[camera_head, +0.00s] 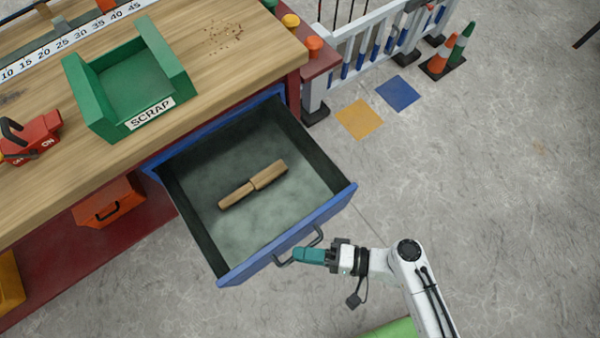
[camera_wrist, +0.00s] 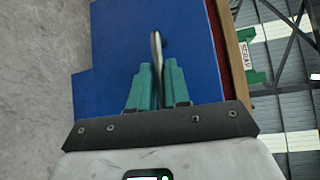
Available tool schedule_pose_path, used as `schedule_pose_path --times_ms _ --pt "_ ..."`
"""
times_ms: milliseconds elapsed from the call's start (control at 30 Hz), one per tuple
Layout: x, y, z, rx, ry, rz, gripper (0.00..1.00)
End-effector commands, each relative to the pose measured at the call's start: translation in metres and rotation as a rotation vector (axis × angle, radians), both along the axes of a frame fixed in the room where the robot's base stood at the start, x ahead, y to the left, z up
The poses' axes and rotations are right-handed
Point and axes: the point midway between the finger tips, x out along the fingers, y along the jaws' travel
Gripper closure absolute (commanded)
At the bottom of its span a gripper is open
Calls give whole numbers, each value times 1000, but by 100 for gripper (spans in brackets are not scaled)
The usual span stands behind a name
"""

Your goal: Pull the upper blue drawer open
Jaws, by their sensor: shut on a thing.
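The upper blue drawer (camera_head: 300,238) stands pulled out from under the workbench, with its inside exposed in the head view. A wooden-handled tool or stick (camera_head: 253,184) lies on its grey floor. A dark bar handle (camera_head: 318,239) is on the drawer's front. My gripper (camera_head: 303,256), with teal fingers, is at the handle and shut on it. In the wrist view the fingers (camera_wrist: 158,85) close on the handle (camera_wrist: 156,50), seen end-on in front of the blue drawer front (camera_wrist: 115,45).
A green SCRAP bin (camera_head: 130,85) and a red ON-marked device (camera_head: 32,140) stand on the wooden bench top (camera_head: 215,45). An orange drawer or box (camera_head: 108,202) is below. A white fence (camera_head: 370,45) and cones (camera_head: 445,50) stand behind. The grey floor at right is clear.

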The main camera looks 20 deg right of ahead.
Motion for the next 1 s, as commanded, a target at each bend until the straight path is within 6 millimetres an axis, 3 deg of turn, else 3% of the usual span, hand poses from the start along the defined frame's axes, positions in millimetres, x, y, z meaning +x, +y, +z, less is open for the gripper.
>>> schedule_pose_path --times_ms 367,400,600,1000 --pt "-2 -1 -1 -2 1 -1 100" --pt "-2 -1 -1 -2 1 -1 82" --pt "-2 -1 -1 -1 0 -1 62" --pt "-7 -11 1 -1 0 -1 62"
